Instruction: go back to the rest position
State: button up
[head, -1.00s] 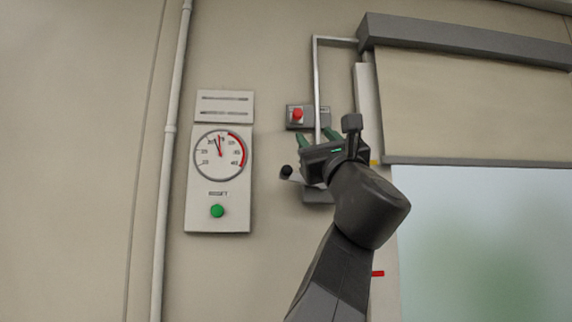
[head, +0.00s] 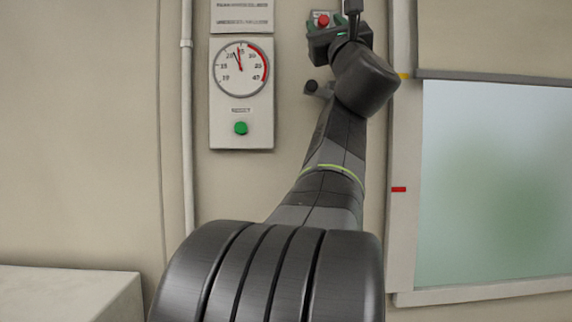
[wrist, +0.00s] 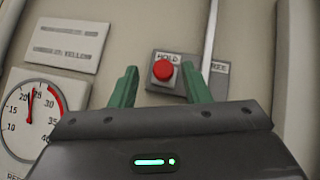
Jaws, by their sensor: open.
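My gripper (wrist: 162,88) is open, with its two green fingers apart and nothing between them. In the wrist view a red button (wrist: 163,70) on a grey plate lettered "HOLD" shows beyond and between the fingertips. In the head view my gripper (head: 324,22) is at the top, in front of the wall, and the red button (head: 322,20) shows beside it. The fingers are partly cut off or hidden in the head view. I cannot tell how far the fingertips are from the button.
A gauge panel (head: 226,106) with a round dial (head: 241,68) and a green reset button (head: 240,128) is left of my arm. A black-knobbed lever (head: 312,87) sits below my gripper. A window (head: 495,180) is at right, a vertical pipe (head: 187,130) at left, a pale counter (head: 70,290) at lower left.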

aim_at(325, 21)
jog(key=p+x, duration=0.1)
jog(key=x, duration=0.2)
jog(key=shift+s, duration=0.1)
jog(key=shift+d, duration=0.15)
jog(key=shift+d+f+p, duration=0.1)
jog(key=shift+d+p, duration=0.2)
